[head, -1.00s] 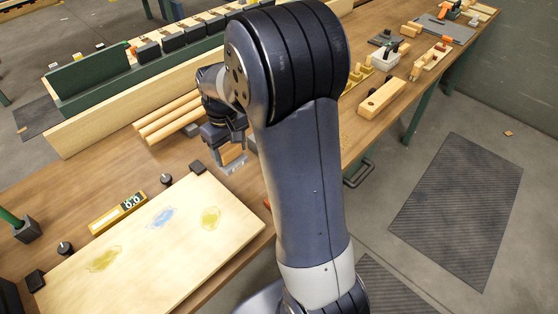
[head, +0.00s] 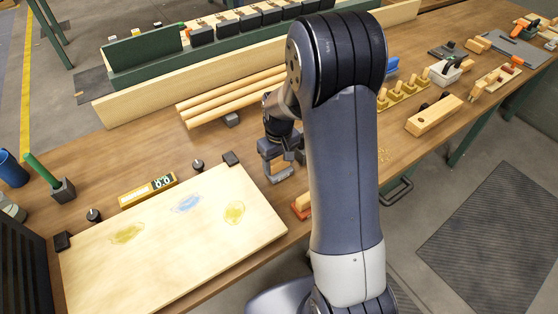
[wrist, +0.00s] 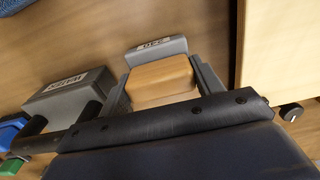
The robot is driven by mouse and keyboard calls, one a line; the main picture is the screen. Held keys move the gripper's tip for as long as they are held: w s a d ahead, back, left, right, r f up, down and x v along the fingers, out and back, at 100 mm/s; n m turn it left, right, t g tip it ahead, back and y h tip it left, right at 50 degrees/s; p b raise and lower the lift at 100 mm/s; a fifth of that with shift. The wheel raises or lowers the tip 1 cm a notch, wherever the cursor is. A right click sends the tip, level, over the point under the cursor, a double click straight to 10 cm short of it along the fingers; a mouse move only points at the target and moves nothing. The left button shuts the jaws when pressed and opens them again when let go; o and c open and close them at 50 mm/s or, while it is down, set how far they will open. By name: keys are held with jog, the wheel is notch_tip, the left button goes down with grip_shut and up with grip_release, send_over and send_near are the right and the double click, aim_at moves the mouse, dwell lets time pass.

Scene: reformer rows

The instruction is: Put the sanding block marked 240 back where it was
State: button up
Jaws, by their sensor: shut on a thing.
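My gripper (wrist: 163,88) is shut on the tan grip of a sanding block (wrist: 160,76). In the head view my gripper (head: 281,168) is over the bench, just right of the pale board's far right corner. The held block is hard to make out there. Another block with a tan top and red base (head: 301,206) lies nearer the front edge, partly hidden by my arm.
The pale board (head: 175,255) lies to the left; its side is close to my gripper in the wrist view. A grey labelled box (wrist: 68,92) is left of the held block. Wooden rods (head: 230,97) lie behind. A long wooden block (head: 434,116) lies to the right.

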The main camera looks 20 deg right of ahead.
aim_at(279, 159)
jog(key=shift+f, duration=0.2)
jog(key=o, duration=0.9)
jog(key=shift+o, duration=0.2)
notch_tip(279, 159, up, 12)
jog(key=shift+r, duration=0.15)
